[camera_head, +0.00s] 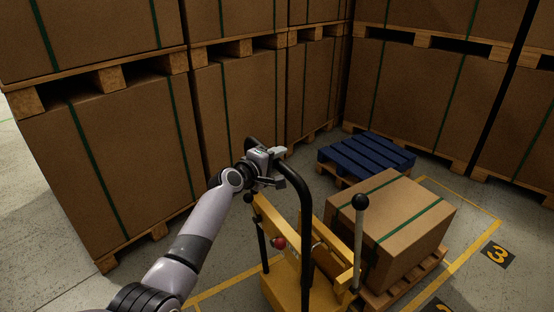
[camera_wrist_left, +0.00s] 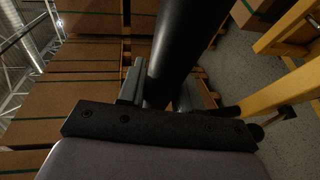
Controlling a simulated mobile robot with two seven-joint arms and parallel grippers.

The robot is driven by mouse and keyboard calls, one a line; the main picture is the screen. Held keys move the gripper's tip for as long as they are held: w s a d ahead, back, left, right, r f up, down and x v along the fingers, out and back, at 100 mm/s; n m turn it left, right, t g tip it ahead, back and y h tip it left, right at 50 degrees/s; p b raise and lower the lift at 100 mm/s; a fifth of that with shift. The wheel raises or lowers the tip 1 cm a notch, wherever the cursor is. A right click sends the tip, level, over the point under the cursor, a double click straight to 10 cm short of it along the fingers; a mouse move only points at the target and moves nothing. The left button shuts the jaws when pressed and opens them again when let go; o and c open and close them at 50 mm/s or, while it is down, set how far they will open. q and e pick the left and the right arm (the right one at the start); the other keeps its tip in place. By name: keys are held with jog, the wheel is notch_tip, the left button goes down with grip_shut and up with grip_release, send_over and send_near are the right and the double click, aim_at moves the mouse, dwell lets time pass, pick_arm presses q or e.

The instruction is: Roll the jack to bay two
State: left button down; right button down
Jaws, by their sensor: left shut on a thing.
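The jack (camera_head: 283,287) is yellow with a black looped handle (camera_head: 305,220), in the lower middle of the head view. A grey lever with a black knob (camera_head: 360,201) stands at its right side, and a small red knob (camera_head: 279,243) shows on its frame. My left gripper (camera_head: 266,160) is shut on the handle near its upper left part. In the left wrist view the fingers clasp the black handle bar (camera_wrist_left: 185,40), with yellow frame parts (camera_wrist_left: 285,90) at the right. A floor marker reading 3 (camera_head: 497,255) lies at the right. My right gripper is not in view.
A strapped carton (camera_head: 385,222) sits on a wooden pallet (camera_head: 428,268) close to the jack's right. A blue pallet (camera_head: 366,154) lies behind. Stacked cartons on pallets wall off the left and back. Yellow floor lines (camera_head: 470,250) run at right; another marker (camera_head: 437,305) is cut off below.

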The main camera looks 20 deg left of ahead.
pick_arm(q)
jog(key=c, duration=0.9)
grip_release()
jog(key=shift+w+a+r, duration=0.1)
jog(key=shift+r, duration=0.4)
jog(key=shift+o, duration=0.3)
jog(key=shift+f, duration=0.1)
jog(key=shift+f, duration=0.15)
jog(key=shift+s, duration=0.2)
jog(key=shift+s+a, duration=0.15)
jog(key=shift+s, duration=0.35)
jog(key=shift+p+v, duration=0.8)
jog(key=shift+v, duration=2.15)
jog(key=shift+c, duration=0.3)
